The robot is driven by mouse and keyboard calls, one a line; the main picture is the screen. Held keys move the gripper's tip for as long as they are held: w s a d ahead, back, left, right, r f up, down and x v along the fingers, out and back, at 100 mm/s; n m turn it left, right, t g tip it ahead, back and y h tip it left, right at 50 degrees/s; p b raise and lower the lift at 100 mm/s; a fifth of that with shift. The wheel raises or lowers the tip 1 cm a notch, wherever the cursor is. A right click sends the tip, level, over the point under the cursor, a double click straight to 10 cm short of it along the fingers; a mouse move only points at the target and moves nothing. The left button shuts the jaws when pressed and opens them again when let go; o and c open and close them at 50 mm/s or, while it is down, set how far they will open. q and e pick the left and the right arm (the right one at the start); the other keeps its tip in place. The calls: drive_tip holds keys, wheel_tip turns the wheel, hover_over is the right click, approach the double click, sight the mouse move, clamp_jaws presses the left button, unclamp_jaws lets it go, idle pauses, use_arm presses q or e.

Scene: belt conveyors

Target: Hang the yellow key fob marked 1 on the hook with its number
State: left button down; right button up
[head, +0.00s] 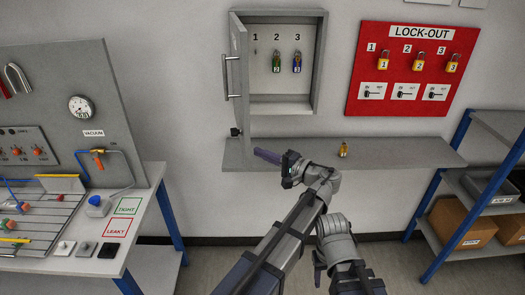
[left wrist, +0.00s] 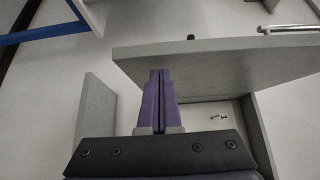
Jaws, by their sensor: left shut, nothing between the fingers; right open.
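The yellow key fob (head: 343,150) lies on the grey shelf (head: 400,153) below the cabinet; its number is too small to read. The open key cabinet (head: 284,104) has spots marked 1, 2 and 3. The hook under 1 (head: 255,51) is bare. A green fob (head: 276,64) hangs under 2 and a blue one (head: 297,63) under 3. My left gripper (head: 257,152) is shut and empty, pointing left over the shelf, left of the yellow fob. Its closed purple fingers show in the left wrist view (left wrist: 157,80). My right gripper (head: 318,268) is low, below the shelf, and open.
The cabinet door (head: 239,75) stands open on the left; the left wrist view shows this door (left wrist: 205,62) close beyond the fingers. A red lock-out board (head: 370,99) hangs to the right. A workbench (head: 150,185) is left and a blue-framed rack (head: 430,190) right.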

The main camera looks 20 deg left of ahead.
use_arm(q)
drive_tip(key=shift+s+a, duration=0.2)
drive_tip(key=s+a+m+t, duration=0.1)
drive_tip(key=s+a, duration=0.4)
drive_tip(key=a, duration=0.6)
drive_tip(key=shift+a+r+t+h, duration=0.15)
drive_tip(key=shift+a+t+h, duration=0.15)
drive_tip(key=shift+a+h, duration=0.1)
drive_tip(key=shift+s, duration=0.1)
drive_tip(key=shift+d, duration=0.1)
